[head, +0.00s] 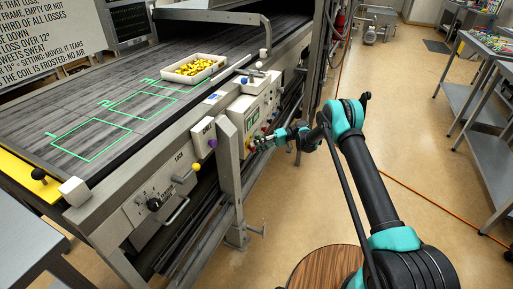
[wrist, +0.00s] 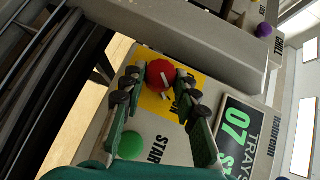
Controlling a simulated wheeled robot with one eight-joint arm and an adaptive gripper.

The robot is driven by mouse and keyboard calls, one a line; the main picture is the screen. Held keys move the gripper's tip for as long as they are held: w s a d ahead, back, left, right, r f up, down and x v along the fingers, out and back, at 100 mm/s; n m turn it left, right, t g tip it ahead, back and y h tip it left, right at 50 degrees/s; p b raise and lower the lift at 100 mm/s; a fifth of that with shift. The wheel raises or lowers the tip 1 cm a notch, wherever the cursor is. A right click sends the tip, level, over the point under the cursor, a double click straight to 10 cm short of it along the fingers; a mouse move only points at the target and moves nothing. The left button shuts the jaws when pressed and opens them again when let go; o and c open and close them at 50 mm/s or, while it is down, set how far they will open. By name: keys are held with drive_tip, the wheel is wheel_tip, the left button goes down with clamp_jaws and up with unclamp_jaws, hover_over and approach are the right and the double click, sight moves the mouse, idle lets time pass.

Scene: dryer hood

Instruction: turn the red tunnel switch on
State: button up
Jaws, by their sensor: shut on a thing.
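A round red knob (wrist: 160,76) with a white mark sits on a yellow plate (wrist: 152,106) on the grey panel in the wrist view. I take it to be the red switch. My gripper (wrist: 162,80) has one finger on each side of the knob, closed on it. Lettering on the yellow plate is partly hidden by the fingers. In the head view my gripper (head: 258,143) reaches the front of the control box (head: 250,112) on the machine's side; there the knob is too small to make out clearly.
A green button (wrist: 131,145) marked START is near the left finger. A display (wrist: 238,135) reading TRAYS 07 is to the right. A purple knob (wrist: 264,30) sits farther off. A grey upright post (head: 229,165) stands close left of my gripper. The floor (head: 300,200) to the right is open.

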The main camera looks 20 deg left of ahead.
drive_tip(key=o, duration=1.2)
drive_tip(key=shift+c, duration=0.2)
drive_tip(key=shift+w, duration=0.1)
drive_tip(key=v, duration=1.2)
